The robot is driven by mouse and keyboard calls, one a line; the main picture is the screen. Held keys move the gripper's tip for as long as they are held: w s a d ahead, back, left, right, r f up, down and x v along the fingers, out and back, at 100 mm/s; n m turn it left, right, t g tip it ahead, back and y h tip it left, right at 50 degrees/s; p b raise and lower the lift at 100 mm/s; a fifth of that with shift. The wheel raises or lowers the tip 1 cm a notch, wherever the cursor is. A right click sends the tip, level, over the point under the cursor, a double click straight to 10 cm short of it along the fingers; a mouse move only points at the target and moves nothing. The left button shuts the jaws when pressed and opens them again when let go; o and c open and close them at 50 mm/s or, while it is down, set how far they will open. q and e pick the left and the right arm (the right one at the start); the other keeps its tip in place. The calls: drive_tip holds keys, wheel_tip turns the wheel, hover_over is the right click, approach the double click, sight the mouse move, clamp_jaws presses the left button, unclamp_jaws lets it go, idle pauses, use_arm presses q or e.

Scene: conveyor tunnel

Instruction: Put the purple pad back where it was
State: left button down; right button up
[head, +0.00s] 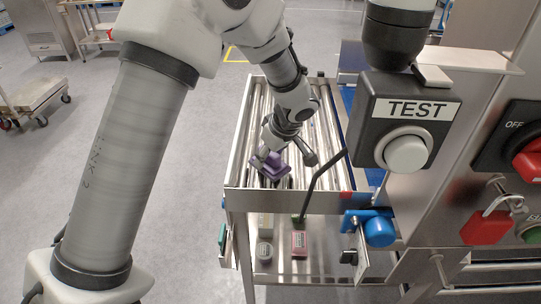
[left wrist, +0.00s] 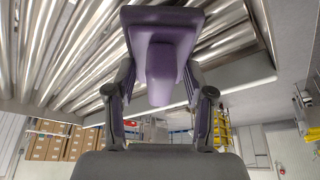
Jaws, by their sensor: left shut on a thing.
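The purple pad (head: 271,170) is at the near end of the roller conveyor (head: 318,130) in the head view. My left gripper (head: 268,159) is shut on it. In the left wrist view the purple pad (left wrist: 172,32) has a wide dark purple plate with a lighter block, and the block sits between the two fingers of the left gripper (left wrist: 161,85). The pad looks tilted over the rollers. I cannot tell whether it touches them. My right gripper is in neither view.
A lower shelf (head: 325,265) under the conveyor holds a grey item (head: 264,252) and a red item (head: 299,243). A TEST button box (head: 405,125) and steel panel stand at right. The rollers behind look clear.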

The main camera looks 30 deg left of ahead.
use_arm(q)
drive_tip(key=shift+s+d+f, duration=0.1)
drive_tip(key=shift+f, duration=0.55)
drive_tip(key=shift+s+d, duration=0.15)
drive_tip(key=shift+d, duration=0.35)
drive_tip(key=c, duration=0.6)
unclamp_jaws()
drive_tip(key=shift+c, duration=0.2)
drive_tip(key=o, duration=0.5)
drive_tip(key=shift+a+f, duration=0.1)
drive_tip(key=shift+c, duration=0.2)
drive_tip(key=shift+a, duration=0.25)
drive_tip(key=shift+d+r, duration=0.35)
drive_tip(key=shift+r, duration=0.05)
drive_tip(key=w+b+v, duration=0.1)
drive_tip(key=v, duration=1)
drive_tip(key=shift+s, duration=0.5)
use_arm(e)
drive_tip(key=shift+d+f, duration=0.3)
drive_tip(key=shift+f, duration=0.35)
